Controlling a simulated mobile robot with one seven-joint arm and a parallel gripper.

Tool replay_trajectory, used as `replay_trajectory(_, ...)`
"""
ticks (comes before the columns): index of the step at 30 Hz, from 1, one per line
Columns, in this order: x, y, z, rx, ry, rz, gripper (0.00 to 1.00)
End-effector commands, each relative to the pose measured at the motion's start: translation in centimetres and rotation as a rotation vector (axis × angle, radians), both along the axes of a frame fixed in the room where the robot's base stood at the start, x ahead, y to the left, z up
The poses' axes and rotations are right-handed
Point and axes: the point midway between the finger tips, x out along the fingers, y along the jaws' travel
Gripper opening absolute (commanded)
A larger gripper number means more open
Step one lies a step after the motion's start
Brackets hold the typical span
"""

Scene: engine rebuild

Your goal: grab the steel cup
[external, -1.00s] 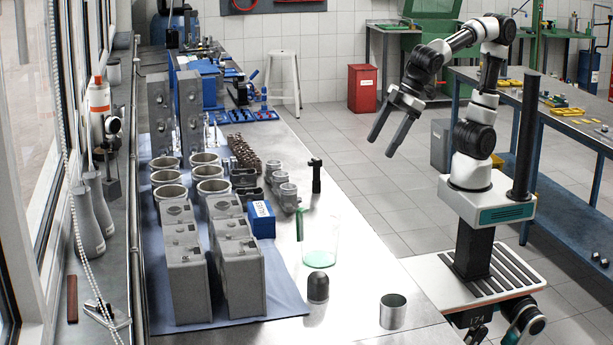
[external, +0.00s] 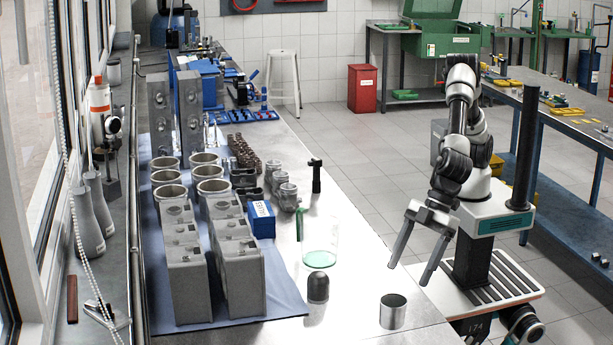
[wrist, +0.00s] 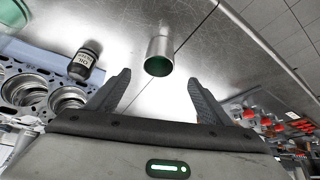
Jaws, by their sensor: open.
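The steel cup (external: 393,311) stands upright near the front right edge of the metal bench in the external view. In the wrist view the steel cup (wrist: 159,56) shows beyond my fingers, roughly midway between them, with its open mouth toward me. My gripper (external: 408,277) is open and empty. It is above and behind the cup in the external view, clear of it. In the wrist view both fingers of my gripper (wrist: 162,95) are spread, and neither touches the cup.
A dark bottle (external: 318,287) stands left of the cup and also shows in the wrist view (wrist: 86,60). A clear jar with green contents (external: 320,246) is behind it. Bare bench surrounds the cup.

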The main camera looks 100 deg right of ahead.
Motion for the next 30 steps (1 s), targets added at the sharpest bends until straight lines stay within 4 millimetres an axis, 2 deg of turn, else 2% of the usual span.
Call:
replay_trajectory(1, 0.6, 0.1, -1.1, -0.003, 0.002, -0.002, 0.73)
replay_trajectory(4, 1.4, 0.5, -2.6, -0.002, 0.001, -0.001, 0.73)
replay_trajectory(13, 2.5, 0.9, -4.6, -0.001, 0.001, 0.0, 0.73)
replay_trajectory(21, 4.3, 1.5, -8.0, -0.001, 0.002, -0.001, 0.73)
replay_trajectory(30, 4.6, 1.6, -8.5, -0.001, 0.0, 0.0, 0.73)
